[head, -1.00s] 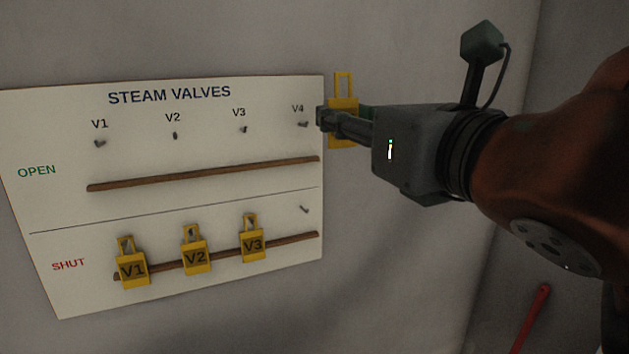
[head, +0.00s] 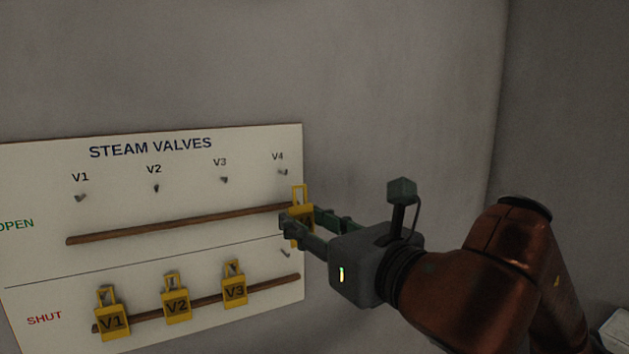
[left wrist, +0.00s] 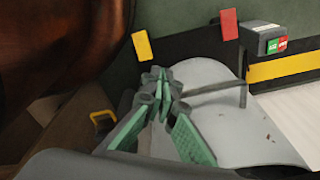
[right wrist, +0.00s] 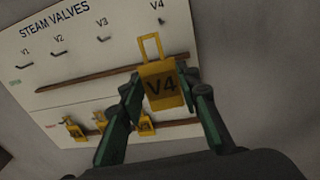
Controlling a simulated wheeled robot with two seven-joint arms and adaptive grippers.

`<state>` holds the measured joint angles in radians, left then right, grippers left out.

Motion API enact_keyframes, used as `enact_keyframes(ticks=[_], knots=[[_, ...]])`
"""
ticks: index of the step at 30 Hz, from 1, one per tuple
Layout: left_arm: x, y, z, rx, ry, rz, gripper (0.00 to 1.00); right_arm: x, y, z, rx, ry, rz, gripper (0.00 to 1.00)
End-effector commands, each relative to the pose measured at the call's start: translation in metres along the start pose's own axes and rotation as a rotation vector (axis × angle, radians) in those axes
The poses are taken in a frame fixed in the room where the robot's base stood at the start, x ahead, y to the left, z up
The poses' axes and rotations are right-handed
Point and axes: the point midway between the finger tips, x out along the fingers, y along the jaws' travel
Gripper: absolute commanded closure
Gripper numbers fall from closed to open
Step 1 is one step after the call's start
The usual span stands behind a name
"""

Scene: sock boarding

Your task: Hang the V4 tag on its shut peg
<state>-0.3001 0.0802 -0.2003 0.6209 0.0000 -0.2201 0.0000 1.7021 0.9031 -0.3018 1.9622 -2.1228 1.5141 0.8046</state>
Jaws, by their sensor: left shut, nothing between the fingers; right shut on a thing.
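The yellow V4 tag (right wrist: 161,87) is in my right gripper (right wrist: 160,92), its loop upward and its label facing the right wrist camera. In the head view the tag (head: 300,206) is at the board's right edge, between the open V4 peg (head: 283,172) and the shut V4 peg (head: 286,253). My right gripper (head: 300,222) is shut on its body, above the shut peg. Both V4 pegs are bare. My left gripper (left wrist: 158,82) shows in the left wrist view, shut and empty, away from the board.
The valve board (head: 200,258) has two brown rails, the upper (head: 180,223) and the lower (head: 210,301). Tags V1 (head: 112,318), V2 (head: 176,303) and V3 (head: 234,289) hang in the shut row. The wall right of the board is clear.

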Motion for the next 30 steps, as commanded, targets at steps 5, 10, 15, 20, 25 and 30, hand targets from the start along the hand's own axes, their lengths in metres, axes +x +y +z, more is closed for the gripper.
enact_keyframes(ticks=[5, 10, 15, 20, 25, 30], knots=[[-0.021, -0.001, -0.004, 0.000, 0.003, -0.001, 1.00, 0.011, 0.000, -0.039, 0.000, 0.029, 0.056, 0.79], [-0.037, -0.002, -0.006, 0.000, 0.005, -0.001, 1.00, 0.011, -0.003, -0.075, -0.003, 0.053, 0.102, 0.79], [-0.051, -0.002, -0.009, -0.001, 0.007, -0.001, 1.00, 0.006, -0.005, -0.106, -0.008, 0.075, 0.135, 0.79], [-0.060, -0.002, -0.010, -0.001, 0.007, -0.001, 1.00, -0.001, -0.008, -0.124, -0.012, 0.088, 0.149, 0.79], [-0.062, -0.003, -0.010, -0.001, 0.007, -0.001, 1.00, -0.004, -0.011, -0.133, -0.016, 0.095, 0.152, 0.79], [-0.063, -0.003, -0.010, -0.001, 0.007, -0.001, 1.00, -0.001, -0.012, -0.135, -0.015, 0.097, 0.151, 0.79]])
